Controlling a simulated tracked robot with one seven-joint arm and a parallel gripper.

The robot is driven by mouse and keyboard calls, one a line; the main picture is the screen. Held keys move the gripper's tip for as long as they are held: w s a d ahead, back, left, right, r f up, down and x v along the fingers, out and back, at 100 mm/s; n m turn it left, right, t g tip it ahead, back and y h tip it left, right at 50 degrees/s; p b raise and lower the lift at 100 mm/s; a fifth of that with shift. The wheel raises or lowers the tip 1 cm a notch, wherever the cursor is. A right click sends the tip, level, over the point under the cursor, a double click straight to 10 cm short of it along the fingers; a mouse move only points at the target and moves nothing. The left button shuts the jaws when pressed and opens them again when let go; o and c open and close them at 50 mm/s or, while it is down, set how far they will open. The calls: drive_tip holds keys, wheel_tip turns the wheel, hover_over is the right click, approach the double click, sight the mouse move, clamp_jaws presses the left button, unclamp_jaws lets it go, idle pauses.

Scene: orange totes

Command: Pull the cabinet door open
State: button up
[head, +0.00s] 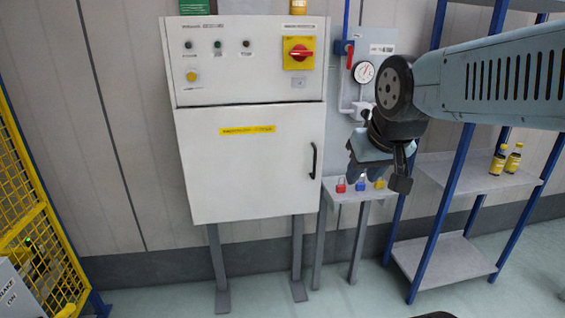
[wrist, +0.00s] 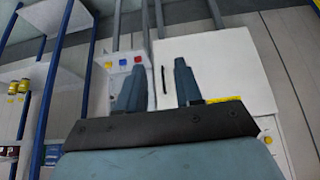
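The white cabinet door (head: 245,175) is closed on a cabinet standing on grey legs, with a yellow label near its top. Its black vertical handle (head: 313,160) is at the door's right edge. My gripper (head: 380,172) is to the right of the handle, in front of the small shelf. In the wrist view, which is turned over, my gripper (wrist: 159,65) has its two fingers apart with nothing between them. There the handle (wrist: 164,79) appears in the gap between the fingers, farther off, in front of the white door (wrist: 205,70). I see no contact.
Above the door is a control panel (head: 222,62) with a red rotary switch (head: 299,53). A small shelf (head: 345,193) holds red, blue and yellow padlocks. A blue-post rack (head: 440,258) stands right, a yellow mesh fence (head: 30,215) left. The floor before the cabinet looks clear.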

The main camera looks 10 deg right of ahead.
drive_tip(key=w+d+f+t+h, duration=0.1)
drive_tip(key=w+d+f+t, duration=0.1)
drive_tip(key=w, duration=0.5)
drive_tip(key=w+d+f+t, duration=0.1)
drive_tip(key=w+d, duration=0.1)
drive_tip(key=w, duration=0.5)
drive_tip(key=n+t+y, duration=0.2)
drive_tip(key=t+y, duration=0.3)
drive_tip(key=t, duration=0.3)
hover_over(314, 175)
drive_tip(key=f, duration=1.6)
drive_tip(key=shift+w+d+f, duration=0.1)
drive_tip(key=shift+w+f, duration=0.05)
drive_tip(key=shift+w, duration=0.25)
clamp_jaws()
